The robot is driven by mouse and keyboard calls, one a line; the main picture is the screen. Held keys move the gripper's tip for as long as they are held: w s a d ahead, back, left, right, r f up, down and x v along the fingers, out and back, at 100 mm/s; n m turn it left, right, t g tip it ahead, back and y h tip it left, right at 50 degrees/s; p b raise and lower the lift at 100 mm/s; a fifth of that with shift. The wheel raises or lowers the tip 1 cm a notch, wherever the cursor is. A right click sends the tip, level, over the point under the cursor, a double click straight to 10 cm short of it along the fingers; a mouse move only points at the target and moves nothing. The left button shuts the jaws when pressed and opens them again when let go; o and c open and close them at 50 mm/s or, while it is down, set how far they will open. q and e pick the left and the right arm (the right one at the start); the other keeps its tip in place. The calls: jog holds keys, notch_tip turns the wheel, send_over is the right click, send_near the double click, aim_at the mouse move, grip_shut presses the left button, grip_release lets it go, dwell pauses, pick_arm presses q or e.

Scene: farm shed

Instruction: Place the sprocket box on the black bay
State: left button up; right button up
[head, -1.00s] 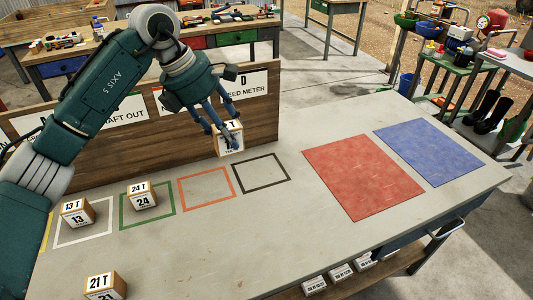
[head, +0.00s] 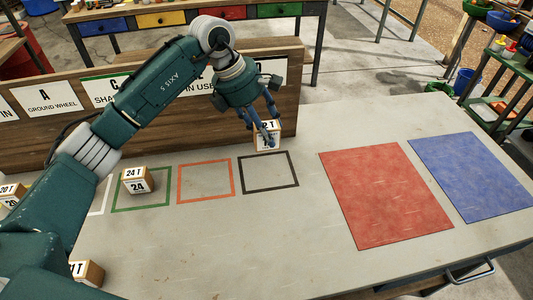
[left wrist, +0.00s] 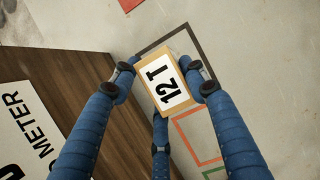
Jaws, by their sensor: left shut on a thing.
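The sprocket box (head: 267,128), a small wooden box with a white label reading 12 T, is in my left gripper (head: 269,138). In the left wrist view, the fingers of my left gripper (left wrist: 163,77) are closed around the box (left wrist: 168,88). The black bay (head: 268,172) is a black square outline on the table, empty inside. In the head view the box shows just behind its far edge, near the back board. In the wrist view the box overlaps part of the outline (left wrist: 204,52). Its height above the table is hard to tell. My right gripper is not in view.
A 24 T box (head: 137,180) stands in the green bay (head: 155,206). The orange-red bay (head: 205,182) is empty. The wooden back board (head: 180,128) rises close behind the held box. Red (head: 385,195) and blue (head: 478,175) mats lie clear at right. Another box (head: 88,272) is at front left.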

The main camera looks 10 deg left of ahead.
aim_at(266, 143)
pick_arm(q)
notch_tip(266, 143, down, 5)
jog(key=shift+f+p, duration=0.15)
jog(key=shift+p, duration=0.3)
jog(key=shift+w+f, duration=0.1)
jog(key=shift+f, duration=0.45)
notch_tip(266, 143, down, 4)
jog(key=shift+d+p, duration=0.1)
jog(key=shift+p, duration=0.35)
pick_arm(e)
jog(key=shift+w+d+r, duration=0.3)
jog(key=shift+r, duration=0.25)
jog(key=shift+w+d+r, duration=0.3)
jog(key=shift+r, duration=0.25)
pick_arm(q)
jog(key=shift+f, duration=0.2)
jog(key=o, duration=1.2)
jog(key=shift+o, duration=0.2)
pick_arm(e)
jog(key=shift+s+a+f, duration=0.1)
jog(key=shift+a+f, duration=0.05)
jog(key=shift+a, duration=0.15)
pick_arm(q)
jog(key=shift+r, duration=0.1)
